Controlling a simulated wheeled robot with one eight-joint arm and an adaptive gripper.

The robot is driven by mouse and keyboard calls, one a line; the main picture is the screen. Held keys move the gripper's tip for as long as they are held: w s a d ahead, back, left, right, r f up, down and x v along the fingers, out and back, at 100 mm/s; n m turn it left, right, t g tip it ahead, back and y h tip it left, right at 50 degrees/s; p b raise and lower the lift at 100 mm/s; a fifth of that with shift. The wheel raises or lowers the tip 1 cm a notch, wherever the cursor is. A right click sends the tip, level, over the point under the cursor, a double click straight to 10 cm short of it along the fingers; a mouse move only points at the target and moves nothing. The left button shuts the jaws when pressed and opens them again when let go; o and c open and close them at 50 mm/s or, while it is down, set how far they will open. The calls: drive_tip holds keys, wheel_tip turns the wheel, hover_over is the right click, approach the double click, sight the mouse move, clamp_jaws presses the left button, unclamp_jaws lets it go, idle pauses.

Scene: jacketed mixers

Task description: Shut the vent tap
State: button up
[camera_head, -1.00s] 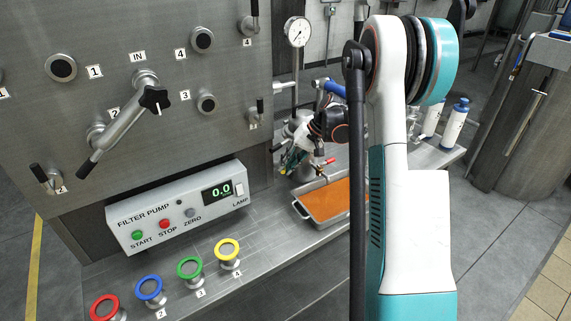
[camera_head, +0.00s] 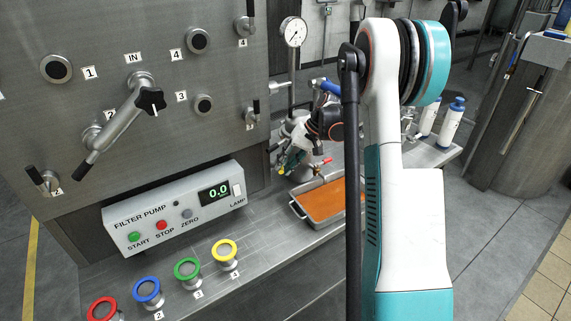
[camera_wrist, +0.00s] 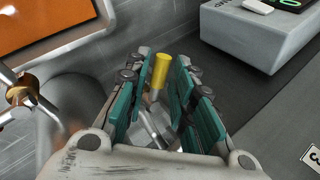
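A small tap with a yellow handle (camera_wrist: 160,72) and a metal stem shows in the wrist view, between the two teal-padded fingers of my gripper (camera_wrist: 160,75). I cannot tell for certain that it is the vent tap. The fingers are apart, with a gap on the handle's left; contact on its right is unclear. A red-tipped lever (camera_head: 326,160) sticks out just right of my gripper.
A tray with an orange bottom (camera_head: 303,215) lies on the bench right of the filter pump box (camera_head: 165,222). Coloured ring knobs, such as the yellow one (camera_head: 224,250), stand in front. A copper-coloured fitting (camera_wrist: 20,92) is left of my gripper in the wrist view.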

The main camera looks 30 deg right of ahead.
drive_tip(key=v, duration=1.2)
